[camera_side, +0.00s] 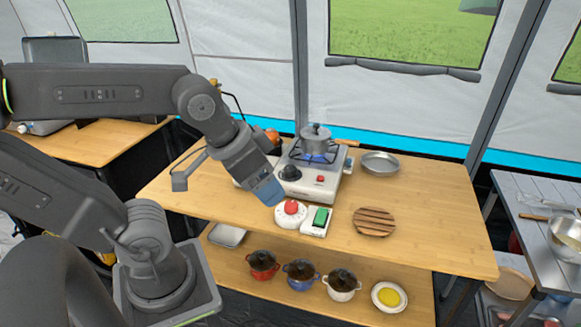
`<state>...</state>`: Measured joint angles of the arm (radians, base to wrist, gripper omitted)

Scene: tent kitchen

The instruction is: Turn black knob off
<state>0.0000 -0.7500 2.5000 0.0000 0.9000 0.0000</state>
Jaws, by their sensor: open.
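The black knob (290,173) is on the front left of a white portable stove (326,187). A small red part (320,179) sits to its right on the same front. A blue flame (316,158) burns under a lidded metal pot (315,138) on the burner. My gripper (275,203) points down over the table, just in front and to the left of the knob, apart from it as far as I can tell. It is open and holds nothing visible. Its fingertips are small and partly hard to make out.
A round white base with a red top (291,208) and a white box with a green switch (320,217) lie close below my gripper. A wooden trivet (374,222) and a metal dish (380,163) stand to the right. The table's right side is clear. Small pots (301,273) are on the shelf below.

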